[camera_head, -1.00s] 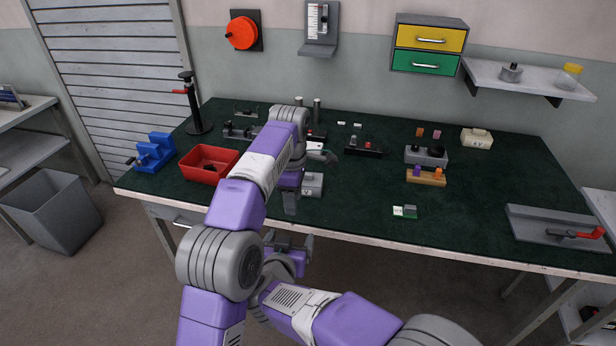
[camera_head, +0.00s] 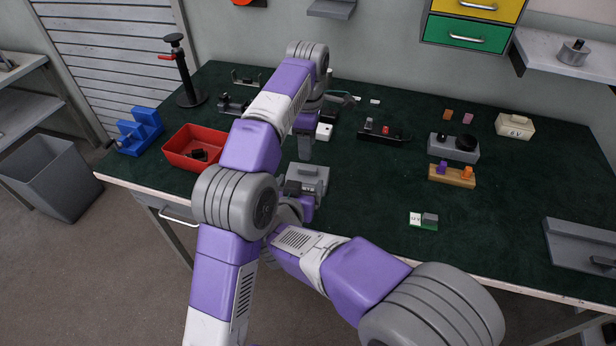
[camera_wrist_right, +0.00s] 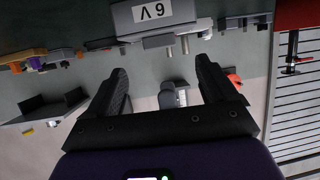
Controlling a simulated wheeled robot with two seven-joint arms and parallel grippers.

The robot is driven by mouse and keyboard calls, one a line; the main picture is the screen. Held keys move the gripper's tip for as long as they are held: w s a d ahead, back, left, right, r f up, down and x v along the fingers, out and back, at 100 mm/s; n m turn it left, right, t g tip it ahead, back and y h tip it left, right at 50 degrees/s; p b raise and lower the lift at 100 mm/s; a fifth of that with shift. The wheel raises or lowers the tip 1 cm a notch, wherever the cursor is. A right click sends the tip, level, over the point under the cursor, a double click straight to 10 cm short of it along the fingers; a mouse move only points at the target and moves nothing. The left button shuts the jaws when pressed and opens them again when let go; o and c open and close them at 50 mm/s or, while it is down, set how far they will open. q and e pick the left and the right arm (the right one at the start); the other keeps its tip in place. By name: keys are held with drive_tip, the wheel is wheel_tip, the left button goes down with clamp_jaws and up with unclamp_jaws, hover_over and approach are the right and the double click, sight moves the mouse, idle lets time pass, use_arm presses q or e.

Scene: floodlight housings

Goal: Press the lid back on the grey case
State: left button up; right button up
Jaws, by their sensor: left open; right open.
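The grey case (camera_head: 310,178) stands near the front edge of the table, just in front of my left gripper in the head view. In the right wrist view the grey case (camera_wrist_right: 155,18) shows upside down at the top, with a white label reading 6 V. My right gripper (camera_wrist_right: 162,72) is open and empty, its fingers pointing at the case but apart from it. In the head view my right gripper (camera_head: 298,190) is at the near side of the case, partly hidden by my arm. I cannot tell how the lid sits.
A red bin (camera_head: 178,150) and blue vise (camera_head: 140,130) stand at left. A wooden block with coloured pegs (camera_head: 452,176), a grey box with black knob (camera_head: 455,148), a cream 6 V box (camera_head: 515,126) and a small green-white piece (camera_head: 424,221) stand at right. The front right is mostly clear.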

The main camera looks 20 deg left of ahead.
sight(307, 170)
use_arm(q)
drive_tip(key=shift+w, duration=0.1)
use_arm(e)
drive_tip(key=x, duration=0.7)
drive_tip(key=shift+w+f, duration=0.1)
drive_tip(key=shift+w, duration=0.2)
clamp_jaws()
use_arm(q)
drive_tip(key=o, duration=0.6)
drive_tip(key=shift+c, duration=0.2)
use_arm(e)
unclamp_jaws()
